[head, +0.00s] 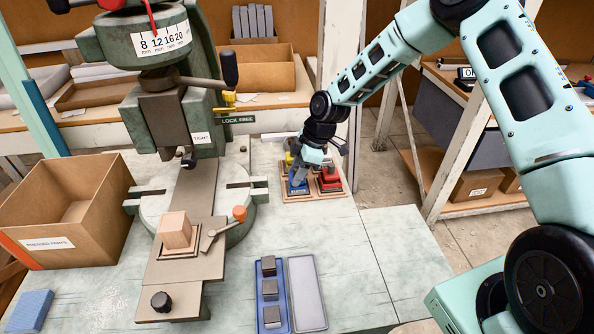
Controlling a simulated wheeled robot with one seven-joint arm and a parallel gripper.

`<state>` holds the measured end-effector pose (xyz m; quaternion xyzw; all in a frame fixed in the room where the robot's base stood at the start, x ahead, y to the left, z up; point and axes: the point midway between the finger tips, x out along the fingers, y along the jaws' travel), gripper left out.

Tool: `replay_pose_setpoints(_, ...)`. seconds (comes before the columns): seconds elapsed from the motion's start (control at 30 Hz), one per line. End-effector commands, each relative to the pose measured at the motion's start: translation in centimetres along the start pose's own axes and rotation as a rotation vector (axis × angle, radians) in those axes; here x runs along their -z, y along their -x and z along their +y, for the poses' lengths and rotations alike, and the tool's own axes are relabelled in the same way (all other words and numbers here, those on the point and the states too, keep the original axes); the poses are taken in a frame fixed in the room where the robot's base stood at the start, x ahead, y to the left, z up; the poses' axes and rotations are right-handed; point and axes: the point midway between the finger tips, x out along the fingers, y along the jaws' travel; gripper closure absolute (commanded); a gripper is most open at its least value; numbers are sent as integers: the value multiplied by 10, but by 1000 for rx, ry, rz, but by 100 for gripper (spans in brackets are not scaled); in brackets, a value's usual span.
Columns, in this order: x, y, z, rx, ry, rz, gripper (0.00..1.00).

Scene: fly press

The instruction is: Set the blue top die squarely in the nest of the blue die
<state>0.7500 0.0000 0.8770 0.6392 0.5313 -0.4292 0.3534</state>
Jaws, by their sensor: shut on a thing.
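The blue die (297,189) stands on a wooden board at the back of the bench, right of the press. My gripper (297,177) points down right over it and is shut on a small blue piece, which looks like the blue top die. Blue shows directly below the fingertips. The top die and the nest are too small and too covered by the fingers to tell apart, and I cannot tell whether the top die is seated, square or tilted.
A red die (329,182) stands close on the right and a yellow one (289,158) behind. The press (175,100) with a wooden block (175,230) on its slide is left. A blue tray (270,318) holds grey blocks in front.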

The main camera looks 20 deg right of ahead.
Motion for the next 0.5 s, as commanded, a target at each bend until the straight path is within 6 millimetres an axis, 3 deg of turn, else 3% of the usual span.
replay_pose_setpoints(0.03,-1,-3,0,0,0,0,89)
replay_pose_setpoints(0.07,-1,-2,0,0,0,0,52)
replay_pose_setpoints(0.1,0,-1,0,0,0,0,41)
replay_pose_setpoints(0.5,0,5,0,-1,-1,0,39)
